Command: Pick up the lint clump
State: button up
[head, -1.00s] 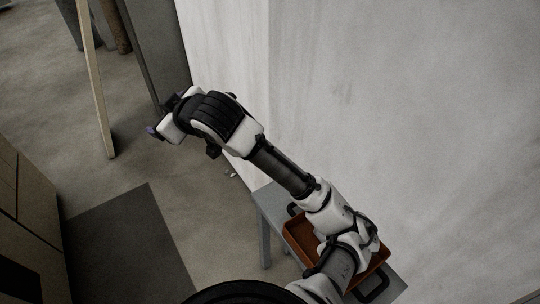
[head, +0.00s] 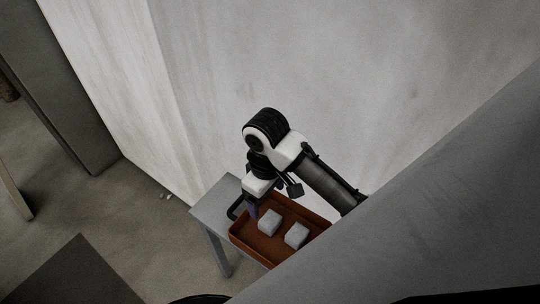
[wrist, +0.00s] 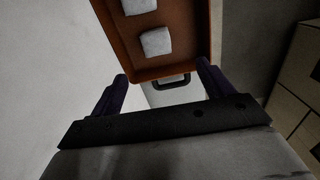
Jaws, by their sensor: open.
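Two pale grey, rounded block-like lumps lie in an orange-brown tray (head: 262,246). One lump (head: 269,222) is at the left and the other (head: 296,236) is to its right. They also show in the wrist view as a nearer lump (wrist: 155,41) and a farther lump (wrist: 139,6) cut by the top edge. I cannot tell which, if either, is the lint clump. My gripper (head: 254,209) points down by the tray's left end, beside the left lump. In the wrist view my gripper (wrist: 163,82) is open, with nothing between its dark purple fingers.
The tray stands on a grey table (head: 213,209) against a pale wall (head: 350,80). A dark tray handle (wrist: 173,82) shows between my fingers. Small white bits (head: 165,196) lie on the floor left of the table. A large grey surface covers the lower right.

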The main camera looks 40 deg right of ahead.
notch_tip(320, 180, down, 8)
jog(key=shift+r, duration=0.15)
jog(key=shift+w+d+f, duration=0.1)
jog(key=shift+d+f, duration=0.05)
jog(key=shift+f, duration=1.15)
jog(key=shift+w+d+f, duration=0.1)
jog(key=shift+d+f, duration=0.05)
jog(key=shift+f, duration=1.15)
jog(key=c, duration=1.1)
jog(key=shift+o, duration=0.2)
jog(key=shift+r, duration=0.1)
